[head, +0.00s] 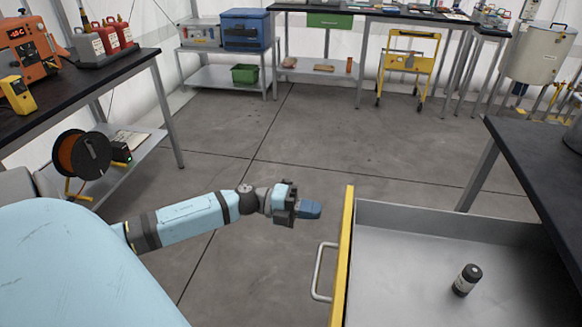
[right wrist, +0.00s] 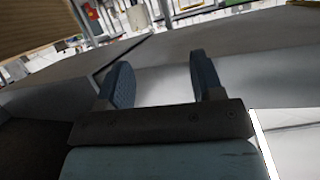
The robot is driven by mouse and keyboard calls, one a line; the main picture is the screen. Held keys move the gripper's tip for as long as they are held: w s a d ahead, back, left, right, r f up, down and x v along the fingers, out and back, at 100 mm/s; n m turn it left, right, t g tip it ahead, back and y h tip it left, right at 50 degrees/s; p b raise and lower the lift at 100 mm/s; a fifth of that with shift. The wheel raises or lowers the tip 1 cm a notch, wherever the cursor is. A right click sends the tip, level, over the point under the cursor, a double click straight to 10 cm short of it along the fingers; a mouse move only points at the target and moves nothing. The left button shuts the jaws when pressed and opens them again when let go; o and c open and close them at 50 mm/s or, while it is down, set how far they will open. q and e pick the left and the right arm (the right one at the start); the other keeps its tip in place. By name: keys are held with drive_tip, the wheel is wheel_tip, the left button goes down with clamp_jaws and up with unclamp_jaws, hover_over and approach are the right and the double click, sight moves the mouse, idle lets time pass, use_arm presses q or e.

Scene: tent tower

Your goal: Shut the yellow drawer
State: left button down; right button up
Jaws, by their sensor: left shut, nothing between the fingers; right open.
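The yellow drawer (head: 345,255) stands pulled out at the lower right of the head view, under a dark-topped table. Its yellow front faces left and carries a grey bar handle (head: 318,272). A small dark bottle with a pale label (head: 466,280) stands inside on the grey drawer floor. My left gripper (head: 312,209) is shut and empty, left of the drawer front's far end and apart from it. My right gripper (right wrist: 160,82) shows only in the right wrist view, with its two blue fingers apart and nothing between them.
A dark-topped table (head: 540,160) stands at the right edge. Another workbench (head: 80,95) on the left has a cable reel (head: 82,155) on its lower shelf. A yellow cart (head: 410,62) stands at the back. The grey floor between is clear.

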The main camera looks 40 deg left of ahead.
use_arm(q)
drive_tip(key=x, duration=0.4)
drive_tip(key=shift+w+d, duration=0.15)
drive_tip(key=shift+d, duration=0.2)
use_arm(e)
drive_tip(key=shift+w+a+r+t, duration=0.2)
drive_tip(key=shift+a+r+t, duration=0.15)
drive_tip(key=shift+r, duration=0.2)
drive_tip(key=shift+r, duration=0.1)
